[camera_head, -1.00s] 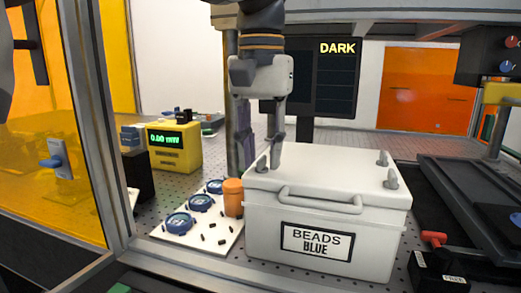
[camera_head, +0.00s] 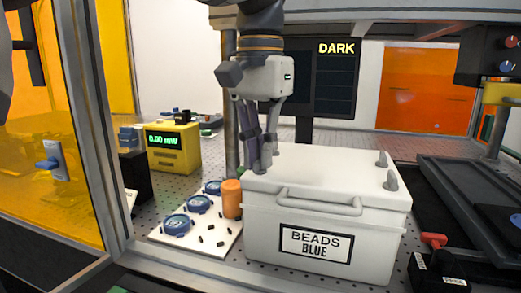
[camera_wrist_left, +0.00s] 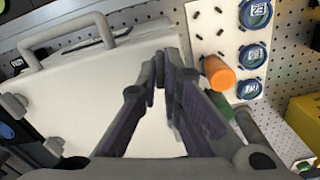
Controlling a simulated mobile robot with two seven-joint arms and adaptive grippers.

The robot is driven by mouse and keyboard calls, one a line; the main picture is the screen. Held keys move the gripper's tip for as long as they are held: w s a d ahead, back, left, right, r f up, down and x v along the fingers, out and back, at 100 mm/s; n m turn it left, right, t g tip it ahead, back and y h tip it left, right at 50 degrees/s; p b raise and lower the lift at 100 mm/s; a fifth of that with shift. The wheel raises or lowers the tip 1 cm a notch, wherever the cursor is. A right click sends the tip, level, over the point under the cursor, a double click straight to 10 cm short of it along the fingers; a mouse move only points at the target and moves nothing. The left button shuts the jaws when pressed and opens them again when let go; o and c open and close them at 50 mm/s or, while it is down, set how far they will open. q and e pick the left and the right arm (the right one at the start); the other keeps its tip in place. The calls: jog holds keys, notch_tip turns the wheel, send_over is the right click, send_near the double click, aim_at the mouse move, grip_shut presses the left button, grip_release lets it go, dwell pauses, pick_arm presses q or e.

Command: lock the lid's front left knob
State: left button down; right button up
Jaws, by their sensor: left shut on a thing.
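A white box (camera_head: 370,235) labelled BEADS BLUE stands on the perforated table, with its white lid (camera_head: 325,168) on and a front handle. The lid also shows in the left wrist view (camera_wrist_left: 90,95). My left gripper (camera_head: 264,166) points down at the lid's front left corner. Its fingers are closed together around the front left knob, which they mostly hide; I cannot tell which way the knob is turned. In the left wrist view the fingertips (camera_wrist_left: 160,72) meet over the lid near its edge. The front right knob (camera_head: 391,181) and back right knob (camera_head: 382,159) stand upright. My right gripper is not in view.
A yellow meter (camera_head: 173,148) is farther back. A dark stage (camera_head: 470,200) and a red-handled item (camera_head: 434,240) lie right of the box.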

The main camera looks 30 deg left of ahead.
pick_arm(q)
jog(key=m, duration=1.1)
jog(key=shift+m, duration=1.8)
jog(key=c, duration=1.8)
grip_release()
jog(key=shift+o, duration=0.2)
jog(key=shift+r, duration=0.1)
notch_tip(320, 180, up, 7)
jog(key=shift+r, duration=0.2)
